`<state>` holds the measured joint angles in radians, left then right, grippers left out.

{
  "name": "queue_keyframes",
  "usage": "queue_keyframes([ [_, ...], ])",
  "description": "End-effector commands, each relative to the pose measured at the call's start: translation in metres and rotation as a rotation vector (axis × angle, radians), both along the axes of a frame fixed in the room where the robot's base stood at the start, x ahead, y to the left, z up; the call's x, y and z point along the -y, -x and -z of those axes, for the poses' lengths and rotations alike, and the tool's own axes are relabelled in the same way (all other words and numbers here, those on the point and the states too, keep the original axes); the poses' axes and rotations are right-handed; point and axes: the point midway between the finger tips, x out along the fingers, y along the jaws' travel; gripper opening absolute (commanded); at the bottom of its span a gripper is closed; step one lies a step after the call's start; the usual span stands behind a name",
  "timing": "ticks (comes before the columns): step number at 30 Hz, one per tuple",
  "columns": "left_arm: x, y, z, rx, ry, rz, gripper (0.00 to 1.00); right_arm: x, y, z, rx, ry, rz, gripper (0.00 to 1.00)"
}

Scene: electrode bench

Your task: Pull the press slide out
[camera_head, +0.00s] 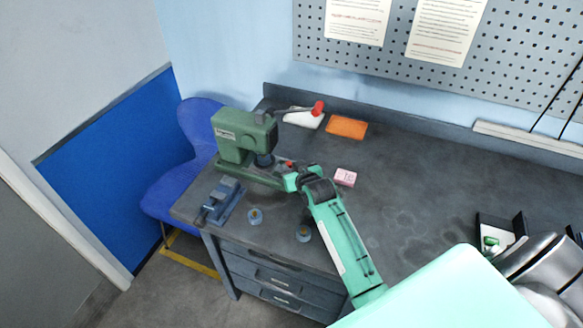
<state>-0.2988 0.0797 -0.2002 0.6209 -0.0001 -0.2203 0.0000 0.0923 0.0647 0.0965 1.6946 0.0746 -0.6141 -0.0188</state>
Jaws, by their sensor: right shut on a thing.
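The green press (232,130) stands at the left end of the dark bench, with a lever ending in a red knob (318,107). Its base and slide (262,174) are low on its front side, partly hidden by my gripper. My right gripper (289,179) reaches in from the lower right at the front of the press. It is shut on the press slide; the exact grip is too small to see. My left gripper is not in view.
A grey-blue vise (222,199) sits at the bench's front left. Two small round pieces (255,216) (303,233) lie near the front edge. A pink block (345,177), an orange pad (346,127) and a white pad (303,119) lie behind. The bench's right middle is clear.

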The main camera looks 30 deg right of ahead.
Motion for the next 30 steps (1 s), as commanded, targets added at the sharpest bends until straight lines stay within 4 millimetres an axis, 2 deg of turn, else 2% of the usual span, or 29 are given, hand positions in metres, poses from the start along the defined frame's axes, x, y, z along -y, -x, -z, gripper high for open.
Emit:
queue_keyframes([
  [4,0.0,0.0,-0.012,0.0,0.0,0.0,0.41,0.013,0.015,-0.002,-0.005,0.004,0.001,0.0],
  [9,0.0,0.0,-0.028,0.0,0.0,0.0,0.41,0.039,0.045,-0.002,-0.008,0.006,0.0,0.0],
  [15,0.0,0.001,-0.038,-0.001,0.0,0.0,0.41,0.061,0.072,-0.001,-0.004,0.003,0.001,0.0],
  [19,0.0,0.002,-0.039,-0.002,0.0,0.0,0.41,0.067,0.078,0.0,-0.002,0.001,0.001,0.0],
  [28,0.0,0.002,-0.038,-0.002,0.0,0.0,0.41,0.068,0.079,0.001,-0.003,0.001,0.001,0.0],
  [29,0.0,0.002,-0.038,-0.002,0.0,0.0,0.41,0.069,0.079,0.001,-0.003,0.001,0.001,0.23],
  [30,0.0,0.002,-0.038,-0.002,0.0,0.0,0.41,0.069,0.079,0.001,-0.003,0.001,0.001,0.31],
])
